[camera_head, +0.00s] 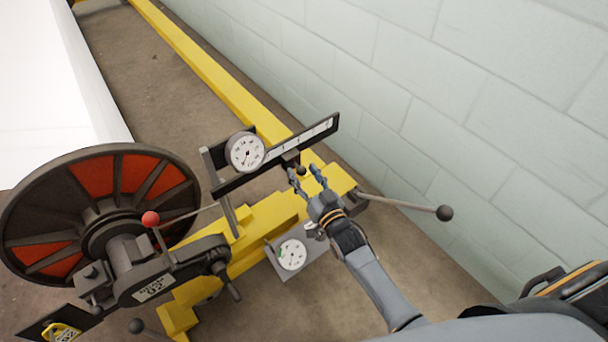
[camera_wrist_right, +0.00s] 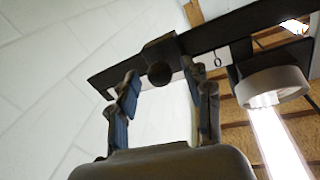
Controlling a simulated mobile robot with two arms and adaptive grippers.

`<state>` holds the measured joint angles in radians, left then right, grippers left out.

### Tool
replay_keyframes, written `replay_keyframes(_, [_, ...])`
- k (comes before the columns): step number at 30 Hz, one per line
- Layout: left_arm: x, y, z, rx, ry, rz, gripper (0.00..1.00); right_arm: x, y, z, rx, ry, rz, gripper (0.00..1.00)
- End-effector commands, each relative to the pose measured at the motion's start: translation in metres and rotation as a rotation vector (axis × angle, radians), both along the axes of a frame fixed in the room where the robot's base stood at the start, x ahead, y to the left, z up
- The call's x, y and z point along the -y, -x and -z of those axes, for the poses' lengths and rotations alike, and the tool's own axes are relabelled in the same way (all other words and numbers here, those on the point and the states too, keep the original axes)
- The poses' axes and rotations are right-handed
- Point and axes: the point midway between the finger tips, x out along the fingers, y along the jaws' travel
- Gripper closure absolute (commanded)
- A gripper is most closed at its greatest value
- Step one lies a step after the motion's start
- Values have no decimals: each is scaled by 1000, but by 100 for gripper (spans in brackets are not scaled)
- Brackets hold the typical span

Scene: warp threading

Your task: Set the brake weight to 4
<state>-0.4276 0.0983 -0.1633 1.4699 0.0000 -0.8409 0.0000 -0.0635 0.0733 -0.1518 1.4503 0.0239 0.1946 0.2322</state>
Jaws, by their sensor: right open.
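A dark bar with a white scale strip (camera_head: 315,134) runs slantwise above the yellow frame; its numbers are too small to read. The brake weight (camera_head: 291,157) appears as a small dark block on this bar with a round black knob (camera_head: 301,170) below it. In the right wrist view the weight (camera_wrist_right: 161,49) sits on the bar and its knob (camera_wrist_right: 160,74) shows between my finger tips. My right gripper (camera_head: 306,179) is open just below the knob, with a finger on either side (camera_wrist_right: 163,88); contact is not clear. My left gripper is not in view.
A round dial (camera_head: 246,152) stands beside the bar, and a second dial (camera_head: 291,254) is lower down. A black-knobbed lever (camera_head: 445,212) sticks out to the right. A red-knobbed lever (camera_head: 150,218) and large wheel (camera_head: 100,165) are left. A block wall (camera_head: 400,90) lies behind.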

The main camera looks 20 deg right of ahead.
Motion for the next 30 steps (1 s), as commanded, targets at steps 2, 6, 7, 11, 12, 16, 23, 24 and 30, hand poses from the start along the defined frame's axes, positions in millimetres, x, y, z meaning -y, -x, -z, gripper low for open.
replay_keyframes(2, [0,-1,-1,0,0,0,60,-1,-3,0,0,0,0,50])
replay_keyframes(6, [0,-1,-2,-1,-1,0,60,-1,-4,0,-1,0,0,50])
replay_keyframes(7, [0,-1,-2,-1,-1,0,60,-1,-4,0,-1,0,0,50])
replay_keyframes(11, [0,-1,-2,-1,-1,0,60,-1,-4,0,-1,0,0,56])
replay_keyframes(12, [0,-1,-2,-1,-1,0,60,-1,-4,0,-1,0,0,64])
replay_keyframes(16, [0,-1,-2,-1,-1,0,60,-1,-4,0,0,0,0,91])
replay_keyframes(23, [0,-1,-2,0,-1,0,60,0,-4,0,0,0,0,100])
replay_keyframes(24, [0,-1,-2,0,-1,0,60,0,-4,0,0,1,0,100])
replay_keyframes(30, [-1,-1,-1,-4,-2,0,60,34,-17,0,2,10,2,100])
